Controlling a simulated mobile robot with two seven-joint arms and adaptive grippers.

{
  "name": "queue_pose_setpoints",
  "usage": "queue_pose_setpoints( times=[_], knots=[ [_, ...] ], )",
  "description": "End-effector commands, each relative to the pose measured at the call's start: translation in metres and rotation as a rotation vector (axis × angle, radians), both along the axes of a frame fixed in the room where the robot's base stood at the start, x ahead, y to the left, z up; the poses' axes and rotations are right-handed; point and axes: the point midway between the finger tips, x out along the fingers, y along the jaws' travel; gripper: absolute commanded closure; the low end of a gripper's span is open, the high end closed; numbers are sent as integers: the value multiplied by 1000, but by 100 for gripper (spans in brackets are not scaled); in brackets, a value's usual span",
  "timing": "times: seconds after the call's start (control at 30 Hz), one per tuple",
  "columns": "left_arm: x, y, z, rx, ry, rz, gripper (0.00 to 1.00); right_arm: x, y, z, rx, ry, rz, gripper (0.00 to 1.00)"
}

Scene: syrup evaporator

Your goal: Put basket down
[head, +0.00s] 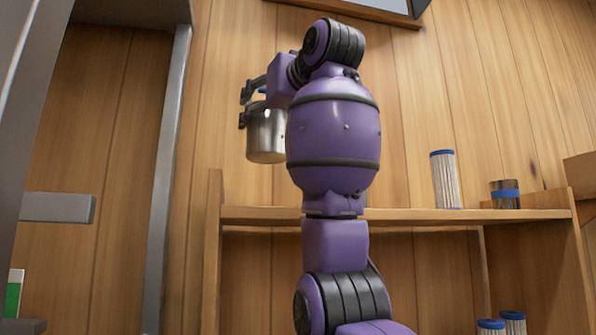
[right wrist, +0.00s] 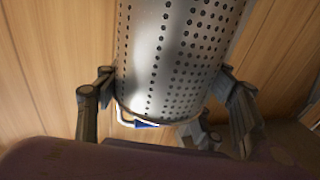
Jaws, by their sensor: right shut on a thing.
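The basket (head: 266,136) is a shiny metal cylinder. In the head view it hangs left of my purple right arm, higher than the shelf top and in front of the wooden wall. My right gripper (head: 250,104) is shut on it near its upper part; my arm partly covers both. In the right wrist view the basket (right wrist: 180,50) shows a perforated wall and a rim with a white and blue piece at its near end. The dark fingers of the gripper (right wrist: 165,92) lie on both sides of it. My left gripper is not in view.
A wooden shelf (head: 420,214) stands behind my arm. On its right part are a white ribbed cylinder with a blue cap (head: 445,180) and a metal can with a blue band (head: 505,194). Its top left looks bare. Grey metal posts (head: 168,170) stand at left.

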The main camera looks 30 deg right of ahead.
Motion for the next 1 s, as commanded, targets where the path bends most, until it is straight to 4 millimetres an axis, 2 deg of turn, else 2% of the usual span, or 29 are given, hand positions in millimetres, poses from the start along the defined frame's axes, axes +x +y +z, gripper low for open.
queue_pose_setpoints(
  times=[0.03,0.1,0.3,0.47,0.57,0.73,1.0],
  knots=[
    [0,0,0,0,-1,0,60,6,-13,-7,2,3,-3,67],
    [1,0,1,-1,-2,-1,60,11,-23,-21,1,2,-1,67],
    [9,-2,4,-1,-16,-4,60,19,-45,-49,0,-2,-1,67],
    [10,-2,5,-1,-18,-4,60,22,-52,-57,0,-2,0,67],
    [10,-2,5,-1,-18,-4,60,25,-59,-70,0,0,0,67],
    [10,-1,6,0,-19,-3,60,24,-57,-92,0,-1,1,67],
    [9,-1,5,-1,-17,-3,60,24,-57,-95,0,-1,1,67]
  ],
)
